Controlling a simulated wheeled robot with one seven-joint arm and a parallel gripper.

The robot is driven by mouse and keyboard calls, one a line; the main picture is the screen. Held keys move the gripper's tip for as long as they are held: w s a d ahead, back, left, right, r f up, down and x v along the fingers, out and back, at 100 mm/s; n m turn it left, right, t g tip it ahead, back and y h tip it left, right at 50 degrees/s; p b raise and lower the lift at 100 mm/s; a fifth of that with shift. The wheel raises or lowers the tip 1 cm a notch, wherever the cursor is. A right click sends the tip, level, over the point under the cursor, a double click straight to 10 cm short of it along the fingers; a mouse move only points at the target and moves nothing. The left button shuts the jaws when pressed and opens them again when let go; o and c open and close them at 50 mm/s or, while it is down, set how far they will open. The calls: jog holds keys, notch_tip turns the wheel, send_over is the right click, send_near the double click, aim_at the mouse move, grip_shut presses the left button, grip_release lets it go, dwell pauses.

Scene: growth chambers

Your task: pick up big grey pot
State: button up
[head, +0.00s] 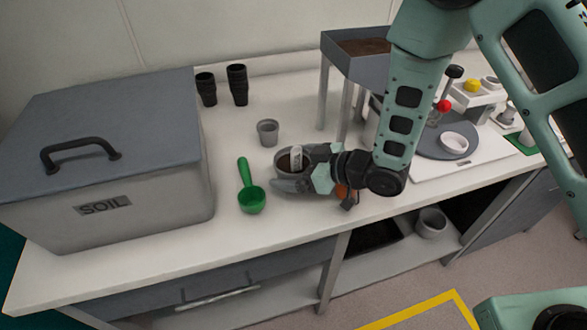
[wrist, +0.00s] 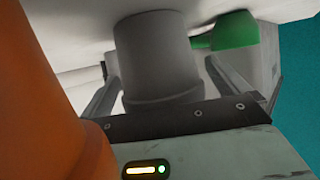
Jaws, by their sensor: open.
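The big grey pot (head: 283,170) stands on the white bench, with dark soil and a pale tag showing at its top in the head view. My gripper (head: 290,174) is low over the bench, reaching in from the right, with its jaws open around the pot. In the wrist view the pot (wrist: 155,55) lies between the two grey fingers (wrist: 163,85), with a visible gap on the right side. Part of the pot is hidden by my gripper in the head view.
A green scoop (head: 251,197) lies just left of the pot. A small grey pot (head: 267,132) stands behind it. An orange object (head: 342,192) is close beside my gripper and looms large in the wrist view (wrist: 40,90). The soil bin (head: 110,160) is at left; a grey raised tray (head: 345,65) is behind.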

jog(key=shift+w+a+f, duration=0.1)
jog(key=shift+a, duration=0.05)
jog(key=c, duration=1.2)
